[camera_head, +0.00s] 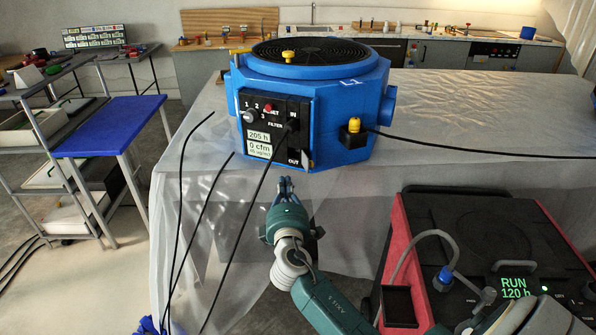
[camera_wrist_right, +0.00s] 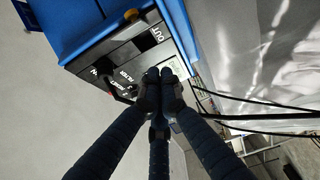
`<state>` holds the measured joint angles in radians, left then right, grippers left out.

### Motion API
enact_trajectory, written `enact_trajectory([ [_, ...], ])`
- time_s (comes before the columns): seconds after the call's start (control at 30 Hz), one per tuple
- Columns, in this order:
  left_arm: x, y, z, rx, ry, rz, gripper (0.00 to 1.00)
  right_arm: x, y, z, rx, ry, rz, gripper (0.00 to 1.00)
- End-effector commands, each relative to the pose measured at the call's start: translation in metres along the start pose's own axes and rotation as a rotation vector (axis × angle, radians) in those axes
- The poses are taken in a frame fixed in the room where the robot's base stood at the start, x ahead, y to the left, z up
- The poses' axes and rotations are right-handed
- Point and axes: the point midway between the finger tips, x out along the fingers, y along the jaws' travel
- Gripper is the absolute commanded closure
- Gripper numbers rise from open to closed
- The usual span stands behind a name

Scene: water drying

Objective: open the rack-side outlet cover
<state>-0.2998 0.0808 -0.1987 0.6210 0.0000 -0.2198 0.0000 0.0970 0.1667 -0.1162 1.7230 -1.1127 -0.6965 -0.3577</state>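A blue many-sided machine (camera_head: 340,115) with a round black grille on top stands on the sheet-covered table. Its black front panel (camera_head: 272,125) carries IN and OUT labels, and the panel also shows in the right wrist view (camera_wrist_right: 125,55). A round blue port (camera_head: 389,105) sticks out on the machine's right side. The side towards the rack is mostly turned away, and I cannot make out an outlet cover there. My right gripper (camera_head: 285,186) is below and in front of the panel. Its fingertips are together and empty in the wrist view (camera_wrist_right: 160,74). My left gripper is not in view.
A grey rack (camera_head: 40,130) with a blue shelf stands at the left. Several black cables hang over the table's front. A red-and-black unit (camera_head: 470,235) stands at the lower right. The table (camera_head: 500,115) is clear right of the machine, except for a cable.

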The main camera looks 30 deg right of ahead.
Motion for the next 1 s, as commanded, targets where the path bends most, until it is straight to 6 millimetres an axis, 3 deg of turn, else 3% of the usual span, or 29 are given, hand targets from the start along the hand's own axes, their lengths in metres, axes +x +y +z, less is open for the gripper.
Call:
enact_trajectory([
  [0.2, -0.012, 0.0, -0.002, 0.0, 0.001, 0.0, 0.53, 0.045, 0.003, 0.003, -0.003, -0.001, 0.0, 1.0],
  [0.3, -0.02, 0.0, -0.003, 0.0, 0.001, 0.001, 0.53, 0.046, 0.002, 0.021, -0.004, -0.001, -0.002, 1.0],
  [0.5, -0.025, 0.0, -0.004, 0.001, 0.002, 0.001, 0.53, 0.05, 0.0, 0.036, -0.001, 0.0, -0.002, 1.0],
  [1.0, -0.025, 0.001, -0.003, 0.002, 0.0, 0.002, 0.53, 0.05, -0.001, 0.04, 0.0, 0.011, -0.002, 1.0],
])
